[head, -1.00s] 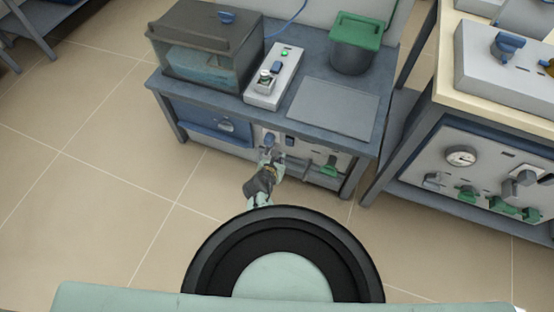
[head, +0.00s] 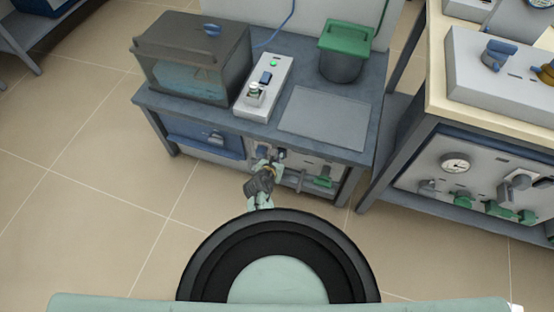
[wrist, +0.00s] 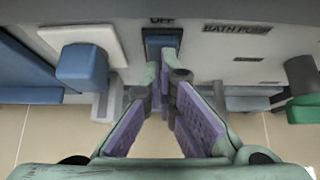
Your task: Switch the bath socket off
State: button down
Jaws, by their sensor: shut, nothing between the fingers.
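A blue rocker switch (wrist: 161,38) sits on the pale front panel (wrist: 215,50) below the bench top, with an "OFF" mark above it in the wrist view. To its left, a blue block (wrist: 82,66) stands out from a white square plate (wrist: 112,44), like a plug in a socket. My gripper (wrist: 165,72) is shut and empty, its fingertips just in front of the rocker's lower edge; I cannot tell whether they touch. In the head view my gripper (head: 266,166) is at the panel and hides part of it.
A "BATH PUMP" label (wrist: 237,29) and a green-handled valve (wrist: 304,108) are to the right. On the bench (head: 352,148) stand a lidded water bath (head: 190,72), a control box (head: 264,88) with a green light, and a green-lidded bucket (head: 342,62). Open floor lies left.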

jog(key=shift+r+b, duration=0.15)
jog(key=shift+b, duration=0.35)
jog(key=shift+r, duration=0.1)
jog(key=shift+r+p, duration=0.7)
jog(key=shift+p, duration=0.35)
jog(key=shift+a, duration=0.1)
